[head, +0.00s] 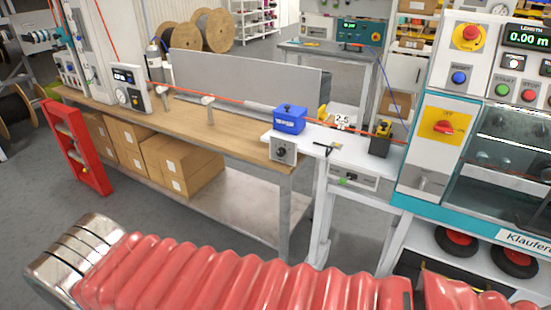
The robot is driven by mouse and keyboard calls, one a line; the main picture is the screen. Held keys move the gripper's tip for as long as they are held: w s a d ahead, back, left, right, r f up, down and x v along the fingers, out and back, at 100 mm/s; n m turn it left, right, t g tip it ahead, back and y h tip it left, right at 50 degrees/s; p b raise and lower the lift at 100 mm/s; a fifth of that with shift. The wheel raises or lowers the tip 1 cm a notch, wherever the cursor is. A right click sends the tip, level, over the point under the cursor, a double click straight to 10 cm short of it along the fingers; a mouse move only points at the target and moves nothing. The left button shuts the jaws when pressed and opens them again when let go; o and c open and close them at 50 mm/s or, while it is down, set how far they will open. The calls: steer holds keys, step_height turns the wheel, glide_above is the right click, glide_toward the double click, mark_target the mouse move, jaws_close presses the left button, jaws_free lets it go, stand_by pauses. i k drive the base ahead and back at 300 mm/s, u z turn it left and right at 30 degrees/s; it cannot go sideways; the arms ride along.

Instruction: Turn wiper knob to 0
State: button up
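A small grey plate with a round black knob (281,152) is fixed at the front corner of the white bench, below a blue box (289,119). It appears to be the wiper knob, but its label and pointer setting are too small to read. A red cable runs past the blue box. Another dark round knob (123,97) is on a grey unit (130,90) at the left of the wooden bench. My gripper is not in view. A red ribbed sleeve with a metal end, apparently my arm, crosses the bottom of the view, apart from the knob.
A wooden bench (190,135) and white table (345,150) fill the middle. Cardboard boxes (185,170) sit on a lower shelf. A red frame (77,147) stands at left. A teal-and-white machine (440,100) with switches stands at right. Floor shows in front of the bench.

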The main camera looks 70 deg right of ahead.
mark_target(281, 152)
steer(key=u, duration=0.05)
steer(key=k, duration=1.25)
steer(key=z, duration=0.55)
steer(key=i, duration=1)
steer(key=z, duration=0.05)
